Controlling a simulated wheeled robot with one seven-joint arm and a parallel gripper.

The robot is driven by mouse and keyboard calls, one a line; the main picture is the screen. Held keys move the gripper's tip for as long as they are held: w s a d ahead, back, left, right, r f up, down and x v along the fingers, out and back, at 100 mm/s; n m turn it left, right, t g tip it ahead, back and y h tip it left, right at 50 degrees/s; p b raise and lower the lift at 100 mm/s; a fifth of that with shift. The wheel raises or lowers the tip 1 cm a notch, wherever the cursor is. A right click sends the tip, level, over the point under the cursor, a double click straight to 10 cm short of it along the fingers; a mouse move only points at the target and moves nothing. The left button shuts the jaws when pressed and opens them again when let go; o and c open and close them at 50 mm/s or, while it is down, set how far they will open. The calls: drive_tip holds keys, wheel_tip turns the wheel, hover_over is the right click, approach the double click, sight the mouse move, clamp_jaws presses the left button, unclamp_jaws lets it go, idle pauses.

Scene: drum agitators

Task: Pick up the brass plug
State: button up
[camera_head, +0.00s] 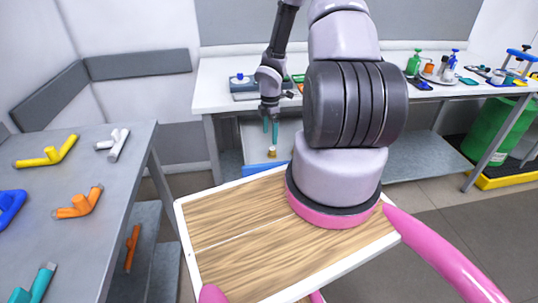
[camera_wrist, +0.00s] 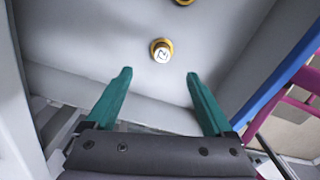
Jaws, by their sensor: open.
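A small brass plug (camera_wrist: 160,50) with a pale marked top sits on a light grey surface in the wrist view. A second brass-coloured piece (camera_wrist: 184,2) is cut off by the top edge of that view. In the head view, a brass plug (camera_head: 272,152) shows just below my gripper (camera_head: 271,131). My gripper also shows in the wrist view (camera_wrist: 159,76), with its two teal fingers spread wide and nothing between them. The first plug appears just beyond the fingertips, roughly centred between them. I cannot tell the exact height gap.
Pale walls and a blue edge (camera_wrist: 290,77) flank the surface in the wrist view. A workbench (camera_head: 225,98) with tools stands behind my arm. A grey table (camera_head: 100,173) with coloured pipe fittings is at left. A green drum (camera_head: 487,130) stands at right.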

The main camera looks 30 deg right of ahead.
sight(272, 148)
wheel_tip(272, 148, down, 3)
drive_tip(key=shift+r, duration=0.2)
drive_tip(key=shift+s+d+f, duration=0.1)
drive_tip(key=shift+d+f, duration=0.1)
drive_tip(key=shift+f, duration=1.25)
drive_tip(key=shift+s+d+f, duration=0.1)
drive_tip(key=shift+d+f, duration=0.1)
drive_tip(key=shift+f, duration=1.2)
clamp_jaws()
